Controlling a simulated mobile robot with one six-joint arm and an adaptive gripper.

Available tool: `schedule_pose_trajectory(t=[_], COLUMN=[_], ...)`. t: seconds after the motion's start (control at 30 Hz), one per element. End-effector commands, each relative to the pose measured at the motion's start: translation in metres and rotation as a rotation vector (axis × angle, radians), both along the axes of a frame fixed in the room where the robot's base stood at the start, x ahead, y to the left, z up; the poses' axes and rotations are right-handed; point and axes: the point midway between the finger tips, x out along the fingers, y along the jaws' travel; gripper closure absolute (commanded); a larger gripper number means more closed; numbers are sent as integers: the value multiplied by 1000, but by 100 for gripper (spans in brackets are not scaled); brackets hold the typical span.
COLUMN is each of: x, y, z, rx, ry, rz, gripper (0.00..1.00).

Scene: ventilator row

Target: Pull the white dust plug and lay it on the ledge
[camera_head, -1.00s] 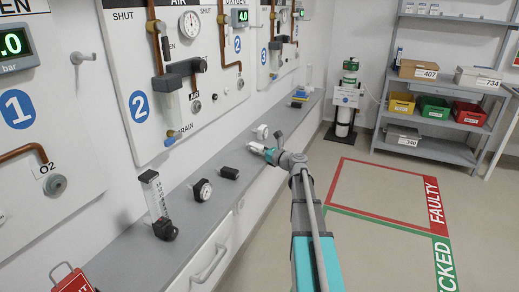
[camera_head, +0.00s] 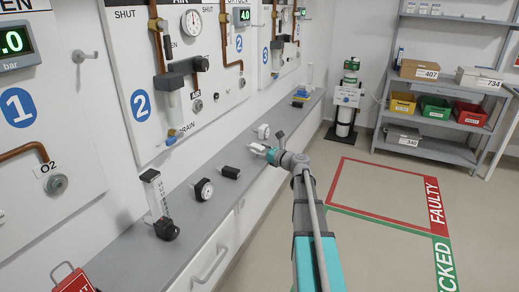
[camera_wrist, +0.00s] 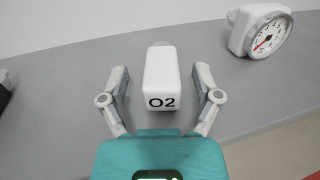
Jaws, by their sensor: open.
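The white dust plug (camera_wrist: 161,80) is a white block marked "O2". In the wrist view it sits between the two fingers of my gripper (camera_wrist: 161,92), against the grey ledge (camera_wrist: 65,75). My gripper is open, with a visible gap between the plug and each finger. In the head view my gripper (camera_head: 258,149) is low over the far part of the ledge (camera_head: 190,229), and the plug is too small there to make out clearly. Whether the plug's underside fully rests on the ledge is hidden.
A white gauge (camera_wrist: 262,34) stands near the plug, also in the head view (camera_head: 263,131). A black cylinder (camera_head: 230,172), a black gauge (camera_head: 203,190) and a flowmeter (camera_head: 158,205) are on the nearer ledge. The wall panels (camera_head: 210,100) rise behind. The floor at right is clear.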

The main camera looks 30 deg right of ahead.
Motion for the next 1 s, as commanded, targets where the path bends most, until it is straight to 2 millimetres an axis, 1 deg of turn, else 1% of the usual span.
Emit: schedule_pose_trajectory(t=[0.03, 0.17, 0.4, 0.6, 0.8, 1.0], x=[-10, -27, -64, -90, -105, -108], y=[-2, -10, -26, -39, -45, -48], z=[-2, -2, -1, 0, 0, 1], rx=[-6, -7, -4, -2, -1, -1], ry=[4, 3, -1, -3, -4, -5], rz=[-2, -5, -7, -8, -7, -7], gripper=[19, 19, 19, 19, 19, 19])
